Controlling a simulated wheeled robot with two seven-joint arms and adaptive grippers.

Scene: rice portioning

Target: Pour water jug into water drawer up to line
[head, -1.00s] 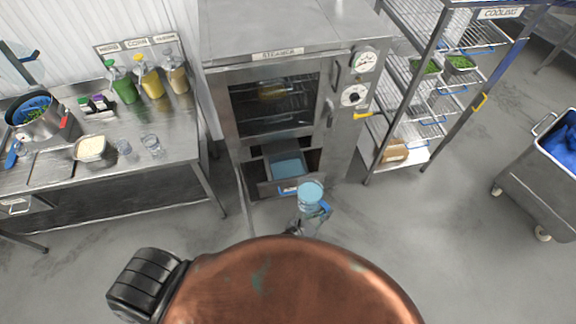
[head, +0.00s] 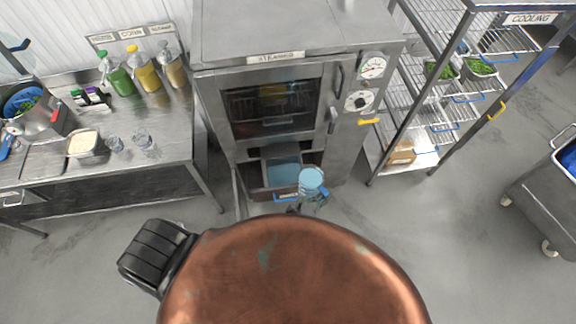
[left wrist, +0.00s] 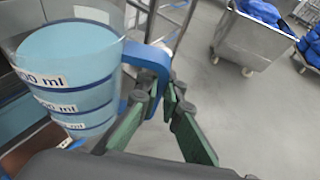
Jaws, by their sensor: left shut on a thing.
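The water jug (head: 311,181) is a clear, tapered jug with a blue handle and light-blue water. It also shows large in the left wrist view (left wrist: 72,85), with white "ml" labels on its side. My left gripper (left wrist: 170,95) has its green fingers shut on the jug's blue handle. In the head view the jug is just in front and to the right of the open water drawer (head: 286,196) under the steamer, overlapping its front right corner. The drawer's inside looks light blue; its line cannot be made out. The jug looks roughly upright. My right gripper is not in view.
The steamer (head: 220,160) stands above the drawer, with a door and dials. A steel table (head: 160,170) with bottles, glasses and a pot is at the left. A cooling rack (head: 430,100) and a metal cart (head: 540,200) are at the right. Grey floor between is clear.

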